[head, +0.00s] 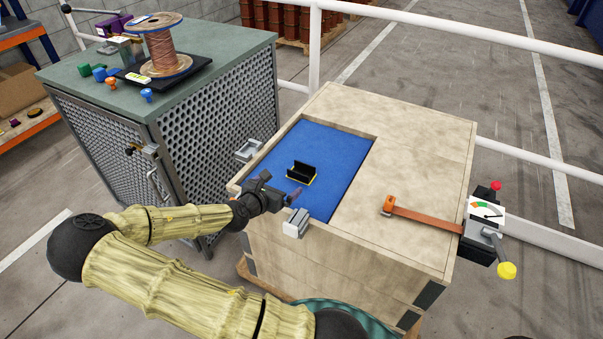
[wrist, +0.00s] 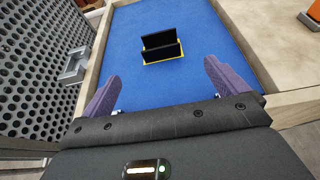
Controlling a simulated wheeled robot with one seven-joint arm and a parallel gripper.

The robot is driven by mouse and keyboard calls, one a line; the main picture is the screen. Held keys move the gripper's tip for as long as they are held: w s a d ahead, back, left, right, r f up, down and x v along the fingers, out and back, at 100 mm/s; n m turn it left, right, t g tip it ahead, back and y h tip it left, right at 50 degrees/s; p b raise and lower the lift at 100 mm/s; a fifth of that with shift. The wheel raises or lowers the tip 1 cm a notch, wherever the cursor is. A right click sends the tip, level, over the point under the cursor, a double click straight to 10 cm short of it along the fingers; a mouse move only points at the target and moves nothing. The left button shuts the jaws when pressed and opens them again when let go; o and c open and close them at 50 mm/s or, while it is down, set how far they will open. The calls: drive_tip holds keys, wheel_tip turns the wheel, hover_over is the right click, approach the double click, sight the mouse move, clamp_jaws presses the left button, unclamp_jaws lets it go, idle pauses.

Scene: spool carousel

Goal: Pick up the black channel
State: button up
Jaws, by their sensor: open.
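The black channel (head: 301,172) lies on the blue recessed mat (head: 328,145) in the top of the wooden crate. It is a short U-shaped piece with two upright walls and a yellow edge at its base. In the wrist view the channel (wrist: 162,48) is ahead of my gripper (wrist: 162,85), between the lines of its two purple fingers but beyond their tips. My gripper (head: 293,196) is open and empty, over the near edge of the blue area. Nothing hides the channel in the wrist view.
The crate's wooden rim (head: 420,150) surrounds the blue recess. An orange strap (head: 425,217) runs to a gauge device (head: 487,212) at right. A mesh cabinet (head: 215,110) with a copper wire spool (head: 166,48) stands close at left.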

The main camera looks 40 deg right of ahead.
sight(297, 173)
drive_tip(key=x, duration=0.9)
drive_tip(key=shift+d, duration=0.1)
drive_tip(key=shift+w+d+f, duration=0.1)
drive_tip(key=shift+d, duration=0.05)
drive_tip(key=shift+x, duration=2.65)
drive_tip(key=shift+f, duration=0.2)
drive_tip(key=c, duration=1.1)
drive_tip(key=shift+o, duration=0.2)
drive_tip(key=shift+r, duration=0.1)
